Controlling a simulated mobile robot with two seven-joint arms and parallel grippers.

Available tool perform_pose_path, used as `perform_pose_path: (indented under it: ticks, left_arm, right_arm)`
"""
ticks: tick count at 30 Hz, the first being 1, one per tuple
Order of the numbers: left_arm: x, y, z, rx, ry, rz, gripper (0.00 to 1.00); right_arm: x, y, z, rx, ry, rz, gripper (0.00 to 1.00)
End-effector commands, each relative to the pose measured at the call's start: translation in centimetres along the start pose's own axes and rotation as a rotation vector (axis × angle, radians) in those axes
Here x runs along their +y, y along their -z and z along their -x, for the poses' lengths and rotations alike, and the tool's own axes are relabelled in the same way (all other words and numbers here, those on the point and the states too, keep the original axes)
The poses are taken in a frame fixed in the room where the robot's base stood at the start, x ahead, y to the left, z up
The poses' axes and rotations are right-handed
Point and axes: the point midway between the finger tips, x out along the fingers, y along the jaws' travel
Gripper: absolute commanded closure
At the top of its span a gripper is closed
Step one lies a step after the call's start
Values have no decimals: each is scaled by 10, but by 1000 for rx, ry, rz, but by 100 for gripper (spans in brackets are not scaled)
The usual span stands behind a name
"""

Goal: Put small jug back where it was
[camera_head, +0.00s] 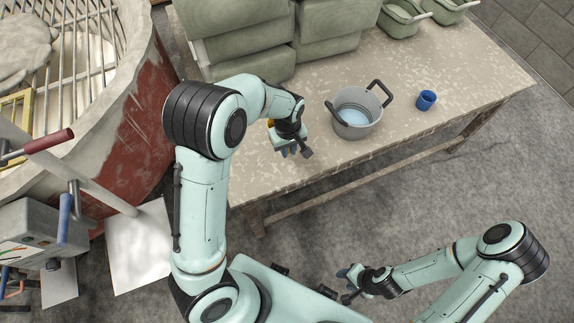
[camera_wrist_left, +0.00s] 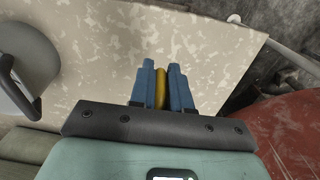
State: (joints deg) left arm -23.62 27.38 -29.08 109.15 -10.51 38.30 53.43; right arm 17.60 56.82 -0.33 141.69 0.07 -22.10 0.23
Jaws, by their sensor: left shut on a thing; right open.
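My left gripper (camera_head: 289,151) is over the left part of the table (camera_head: 330,165), left of the grey pot. In the left wrist view its blue fingers (camera_wrist_left: 162,88) are shut on a narrow yellow thing (camera_wrist_left: 160,88). Only a strip of it shows, so I cannot tell whether it is the small jug. A bit of yellow also shows beside the left wrist in the head view, mostly hidden by the gripper. My right gripper (camera_head: 347,284) is open and empty, low over the floor in front of the table.
A grey two-handled pot (camera_head: 371,128) with pale blue contents and a blue cup (camera_head: 426,100) stand on the table. Grey-green stacked blocks (camera_head: 240,48) and green tubs (camera_head: 402,20) are at the back. A large round red-sided vat (camera_head: 150,110) stands left.

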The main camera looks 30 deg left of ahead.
Motion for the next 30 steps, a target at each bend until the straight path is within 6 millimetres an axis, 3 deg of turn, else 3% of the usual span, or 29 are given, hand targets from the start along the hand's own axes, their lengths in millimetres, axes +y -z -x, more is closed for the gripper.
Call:
perform_pose_path:
  ticks: [3,9,16,23,30]
  left_arm:
    - [-3,-1,-36,-4,6,2,100]
    - [-2,-1,-71,-1,1,-1,100]
    - [-1,-1,-86,-1,0,-1,100]
    - [-2,-1,-120,-2,1,0,100]
    - [-1,-1,-121,0,-3,-1,100]
  right_arm:
    - [3,-3,-5,-4,-1,-2,57]
    - [4,-4,-7,-6,-2,-2,57]
    - [4,-5,-8,-7,-2,-2,57]
    - [5,-6,-9,-8,-3,-3,57]
    - [5,-6,-9,-8,-3,-3,57]
